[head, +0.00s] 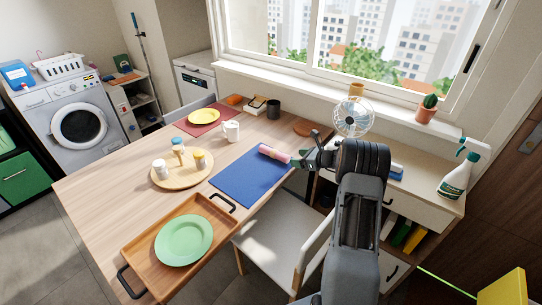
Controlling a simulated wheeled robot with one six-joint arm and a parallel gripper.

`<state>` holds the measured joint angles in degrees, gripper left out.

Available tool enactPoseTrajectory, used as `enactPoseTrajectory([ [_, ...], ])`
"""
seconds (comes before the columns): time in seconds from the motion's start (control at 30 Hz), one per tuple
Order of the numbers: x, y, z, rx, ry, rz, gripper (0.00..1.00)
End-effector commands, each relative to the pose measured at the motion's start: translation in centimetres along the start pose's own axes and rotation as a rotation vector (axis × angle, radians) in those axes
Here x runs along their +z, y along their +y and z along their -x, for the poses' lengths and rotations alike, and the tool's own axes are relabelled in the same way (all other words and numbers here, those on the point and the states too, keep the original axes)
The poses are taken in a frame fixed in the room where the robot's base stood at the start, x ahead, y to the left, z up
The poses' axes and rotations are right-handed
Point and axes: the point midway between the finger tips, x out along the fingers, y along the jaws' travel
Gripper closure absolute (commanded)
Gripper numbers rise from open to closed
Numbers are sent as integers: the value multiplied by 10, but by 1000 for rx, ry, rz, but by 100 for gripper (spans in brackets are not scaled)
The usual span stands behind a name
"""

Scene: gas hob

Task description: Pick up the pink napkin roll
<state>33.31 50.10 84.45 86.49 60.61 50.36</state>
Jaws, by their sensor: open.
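The pink napkin roll (272,153) lies on the far right part of the blue placemat (246,183), near the table's right edge. My gripper (296,161) reaches in from the right, its fingers at the roll's right end. The gripper is open. From this view I cannot tell whether the fingers touch the roll or stand around it; the roll's right end is partly hidden by them.
A white mug (231,130) stands left of the roll. A round board (182,168) with shakers and a wooden tray (133,250) with a green plate (184,240) are nearer. A white chair (280,245) stands at the table's right edge.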

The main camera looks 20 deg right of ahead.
Motion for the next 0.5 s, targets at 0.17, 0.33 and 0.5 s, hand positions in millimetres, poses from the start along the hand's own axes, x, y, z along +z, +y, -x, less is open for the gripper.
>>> enactPoseTrajectory([
  [0.17, 1, 2, -14, 4, -1, 1, 32],
  [0.33, 0, 1, -28, 7, 1, 2, 32],
  [0.5, 0, -1, -52, 8, 1, 4, 32],
])
